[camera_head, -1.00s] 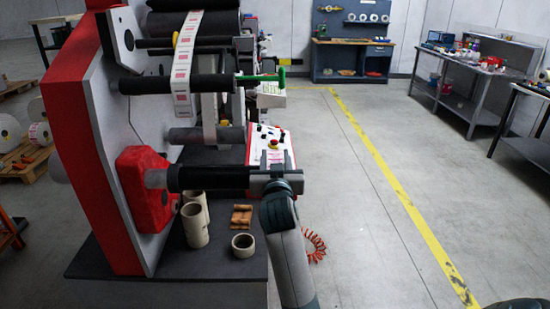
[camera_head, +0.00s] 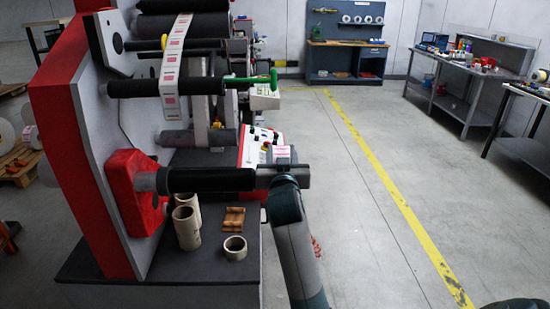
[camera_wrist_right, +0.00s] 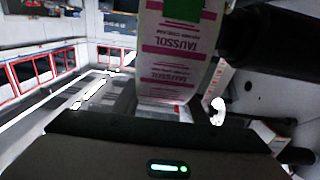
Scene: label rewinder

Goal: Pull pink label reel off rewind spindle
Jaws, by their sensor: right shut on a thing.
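My right gripper (camera_head: 268,178) is at the free end of a black horizontal spindle (camera_head: 210,180), which sticks out from a red housing (camera_head: 128,190) on the label rewinder (camera_head: 75,140). It appears shut on that end, though its fingertips are hard to make out. I cannot make out a wound pink label reel on this spindle. A white label strip with pink print (camera_head: 173,60) runs over the upper rollers. It also shows close up in the right wrist view (camera_wrist_right: 178,50), above the dark gripper body. My left gripper is not in view.
Pale cardboard cores (camera_head: 187,228), a short ring (camera_head: 235,248) and a brown block (camera_head: 235,218) sit on the machine's dark base below the spindle. A control panel (camera_head: 265,145) stands behind the gripper. The floor to the right is open; benches (camera_head: 450,90) stand far right.

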